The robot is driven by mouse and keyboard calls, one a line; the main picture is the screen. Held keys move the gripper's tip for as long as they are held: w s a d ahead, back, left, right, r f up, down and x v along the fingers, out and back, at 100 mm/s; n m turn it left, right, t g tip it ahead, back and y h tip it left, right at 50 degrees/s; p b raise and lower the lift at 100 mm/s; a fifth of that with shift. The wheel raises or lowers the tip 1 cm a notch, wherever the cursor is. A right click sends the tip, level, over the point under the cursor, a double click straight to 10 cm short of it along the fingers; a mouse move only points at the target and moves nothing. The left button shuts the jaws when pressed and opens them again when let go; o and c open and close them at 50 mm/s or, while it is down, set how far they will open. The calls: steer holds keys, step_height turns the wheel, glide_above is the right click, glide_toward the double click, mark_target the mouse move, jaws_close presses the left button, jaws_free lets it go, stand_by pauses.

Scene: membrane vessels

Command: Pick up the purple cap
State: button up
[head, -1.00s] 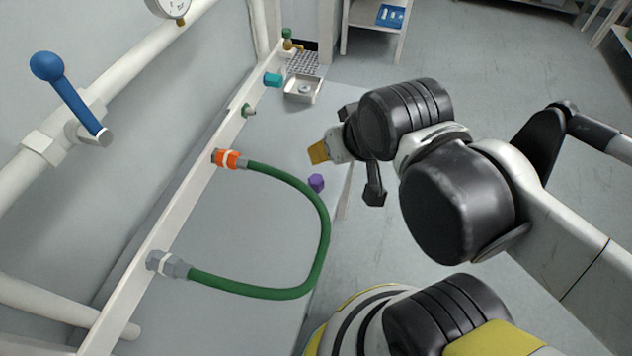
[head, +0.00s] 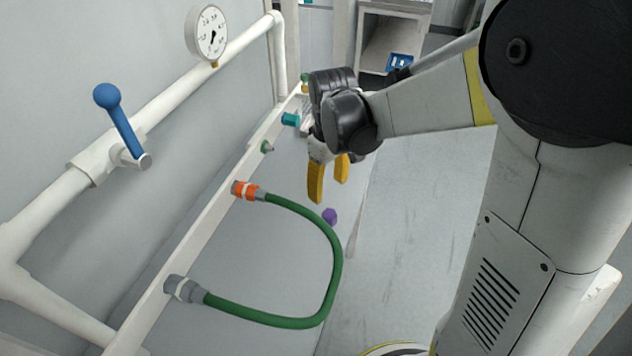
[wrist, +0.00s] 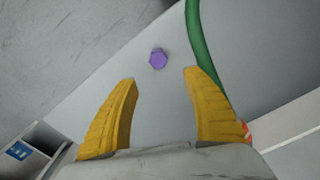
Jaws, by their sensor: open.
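My gripper (head: 330,190) has two yellow fingers, spread apart and empty, pointing down above the bench. In the head view the fingertips are just above and behind the cap, apart from it. The wrist view shows both open fingers (wrist: 162,75) with nothing between them.
A green hose (head: 338,262) loops over the bench from an orange coupling (head: 245,190) to a grey fitting (head: 184,289). A teal cap (head: 290,119) sits on the rail. A blue-handled valve (head: 122,125) and a gauge (head: 207,33) are on the wall pipe. Open floor lies right of the bench.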

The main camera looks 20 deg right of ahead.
mark_target(328, 212)
steer(key=f+b, duration=0.5)
steer(key=f, duration=0.6)
steer(key=shift+d+f, duration=0.15)
steer(key=shift+d, duration=0.05)
steer(key=c, duration=1.2)
steer(key=shift+o, duration=0.2)
